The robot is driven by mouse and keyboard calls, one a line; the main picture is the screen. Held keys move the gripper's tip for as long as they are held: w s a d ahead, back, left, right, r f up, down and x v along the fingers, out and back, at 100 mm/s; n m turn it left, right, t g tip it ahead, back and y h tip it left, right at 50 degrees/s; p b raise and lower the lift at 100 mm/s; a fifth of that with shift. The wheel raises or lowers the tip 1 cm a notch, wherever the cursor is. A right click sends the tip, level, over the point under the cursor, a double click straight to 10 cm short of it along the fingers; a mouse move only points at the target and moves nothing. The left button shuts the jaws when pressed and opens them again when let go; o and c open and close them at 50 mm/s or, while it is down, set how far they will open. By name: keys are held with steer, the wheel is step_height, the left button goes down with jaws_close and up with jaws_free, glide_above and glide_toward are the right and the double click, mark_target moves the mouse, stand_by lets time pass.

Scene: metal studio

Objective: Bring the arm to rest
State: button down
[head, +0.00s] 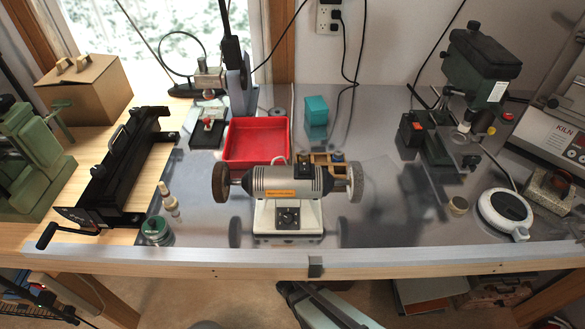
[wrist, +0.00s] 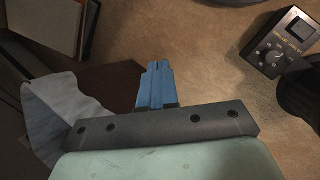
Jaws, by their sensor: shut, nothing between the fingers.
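My gripper (wrist: 157,68) shows in the wrist view as two blue fingers, side by side and touching, with nothing between them. Its grey mounting bar and pale green body fill the bottom of that view. In the head view a pale green part of my arm shows at the bottom middle, in front of and below the bench's front edge. The fingers cannot be made out there.
The workbench (head: 400,262) holds a bench grinder (head: 285,182), a red tray (head: 250,158), a black sheet bender (head: 120,165) and a drill press (head: 470,75). In the wrist view, a pale cloth (wrist: 55,110) lies left of the fingers and a knobbed control box (wrist: 280,42) right.

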steer(key=s+d+r+m+g+y, duration=0.3)
steer(key=s+d+m+g+y, duration=0.2)
steer(key=s+d, duration=0.4)
steer(key=s+m+g, duration=0.1)
steer(key=s+m, duration=0.1)
steer(key=s, duration=0.1)
steer(key=shift+d+m, duration=0.4)
